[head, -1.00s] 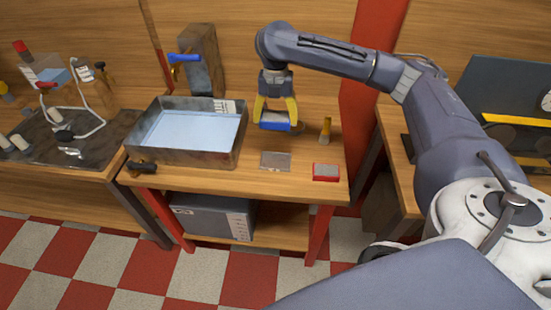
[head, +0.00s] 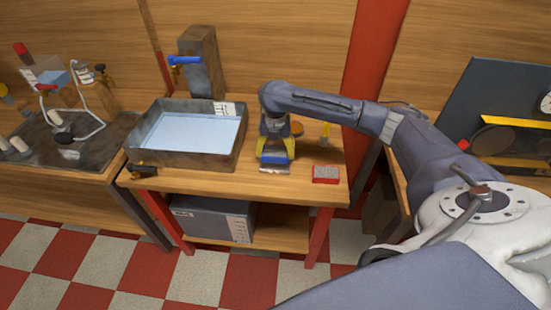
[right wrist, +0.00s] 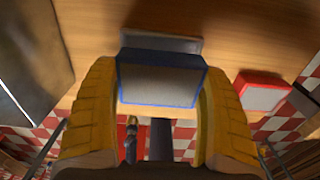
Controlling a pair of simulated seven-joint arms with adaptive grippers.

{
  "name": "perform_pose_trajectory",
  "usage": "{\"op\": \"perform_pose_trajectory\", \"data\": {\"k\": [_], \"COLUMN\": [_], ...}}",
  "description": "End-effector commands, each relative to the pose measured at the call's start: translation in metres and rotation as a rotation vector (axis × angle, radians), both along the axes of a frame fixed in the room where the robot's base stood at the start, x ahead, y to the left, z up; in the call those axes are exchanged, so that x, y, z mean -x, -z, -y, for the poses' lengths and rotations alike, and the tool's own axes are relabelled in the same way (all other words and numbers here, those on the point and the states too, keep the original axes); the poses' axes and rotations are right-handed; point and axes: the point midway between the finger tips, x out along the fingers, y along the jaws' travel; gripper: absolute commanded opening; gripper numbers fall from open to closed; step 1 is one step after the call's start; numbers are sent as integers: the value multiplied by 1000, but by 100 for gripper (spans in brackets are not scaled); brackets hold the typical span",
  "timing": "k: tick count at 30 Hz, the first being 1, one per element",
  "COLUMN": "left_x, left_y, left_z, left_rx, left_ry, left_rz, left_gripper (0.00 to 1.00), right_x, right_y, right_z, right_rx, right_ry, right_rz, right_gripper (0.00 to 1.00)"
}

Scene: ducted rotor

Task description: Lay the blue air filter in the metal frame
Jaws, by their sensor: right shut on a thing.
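The blue air filter (head: 275,161), a flat block with blue edges and a grey face, is between the fingers of my right gripper (head: 275,155) in the head view. The gripper is shut on it. In the right wrist view the filter (right wrist: 160,84) sits between the two yellow fingers, its grey face showing. The metal frame (right wrist: 160,42) shows just beyond the filter's upper edge there, partly covered by it. In the head view filter and gripper hide most of the frame. I cannot tell whether the filter touches it. My left gripper is not in view.
A metal tank of pale blue liquid (head: 189,133) stands left on the wooden bench. A red block with a grey top (head: 325,174) lies right of the gripper.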

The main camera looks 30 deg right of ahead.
Motion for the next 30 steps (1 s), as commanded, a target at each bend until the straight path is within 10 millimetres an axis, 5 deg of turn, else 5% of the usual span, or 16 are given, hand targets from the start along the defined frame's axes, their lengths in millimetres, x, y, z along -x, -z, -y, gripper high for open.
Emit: {"op": "perform_pose_trajectory", "data": {"k": [9, 22, 23, 27, 30], "left_x": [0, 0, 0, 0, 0], "left_y": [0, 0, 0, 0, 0], "left_z": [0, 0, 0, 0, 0], "left_rx": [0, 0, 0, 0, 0], "left_ry": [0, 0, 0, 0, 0], "left_rz": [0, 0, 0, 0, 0], "left_gripper": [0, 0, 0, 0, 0], "right_x": [1, 0, 0, 0, 0], "right_y": [33, 38, 38, 38, 38], "right_z": [-1, 0, 0, 0, 0], "right_rx": [-1, -1, -1, -1, -1], "right_ry": [1, 1, 1, 1, 1], "right_rz": [-2, -1, -1, -1, -1], "right_gripper": [49, 49, 83, 99, 100]}}
